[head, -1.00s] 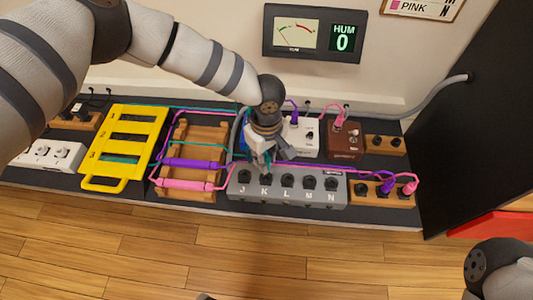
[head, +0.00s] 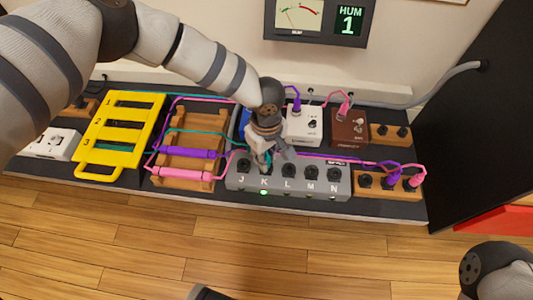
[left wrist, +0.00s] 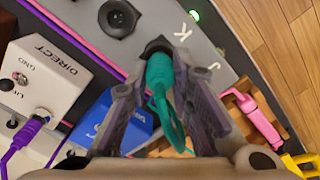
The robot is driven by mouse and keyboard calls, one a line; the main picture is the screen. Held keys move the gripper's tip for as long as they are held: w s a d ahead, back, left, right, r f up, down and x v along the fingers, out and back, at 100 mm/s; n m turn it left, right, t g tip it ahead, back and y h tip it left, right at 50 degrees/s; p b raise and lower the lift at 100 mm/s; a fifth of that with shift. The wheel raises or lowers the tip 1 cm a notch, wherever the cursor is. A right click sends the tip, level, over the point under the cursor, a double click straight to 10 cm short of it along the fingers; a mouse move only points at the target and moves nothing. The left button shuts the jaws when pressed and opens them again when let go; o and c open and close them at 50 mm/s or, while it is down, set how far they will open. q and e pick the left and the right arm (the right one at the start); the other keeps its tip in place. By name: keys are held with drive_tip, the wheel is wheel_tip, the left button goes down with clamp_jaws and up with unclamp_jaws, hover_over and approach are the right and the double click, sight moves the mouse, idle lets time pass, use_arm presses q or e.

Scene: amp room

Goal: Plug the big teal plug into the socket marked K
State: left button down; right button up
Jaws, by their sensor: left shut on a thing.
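The big teal plug (left wrist: 160,75) shows in the left wrist view, with its tip in the dark round socket (left wrist: 156,46) beside the letter K. My left gripper (left wrist: 158,95) is shut on the plug, one finger on each side. In the head view my left gripper (head: 265,160) is over the socket marked K of the grey socket box (head: 342,192) and hides most of the plug. A green light (head: 264,192) glows below the letter K. A teal cord loop hangs from the plug between the fingers.
A white pedal (head: 303,126) and brown pedal (head: 349,127) stand behind the box, a blue pedal (left wrist: 128,125) close by. Purple and pink cords run beside the gripper. A wooden rack (head: 190,135) and yellow frame (head: 121,128) lie left. A meter panel reads HUM 1 (head: 350,20).

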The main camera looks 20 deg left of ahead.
use_arm(q)
drive_tip(key=c, duration=1.3)
unclamp_jaws()
drive_tip(key=shift+c, duration=0.2)
drive_tip(key=shift+r, duration=0.1)
wheel_tip(320, 180, up, 12)
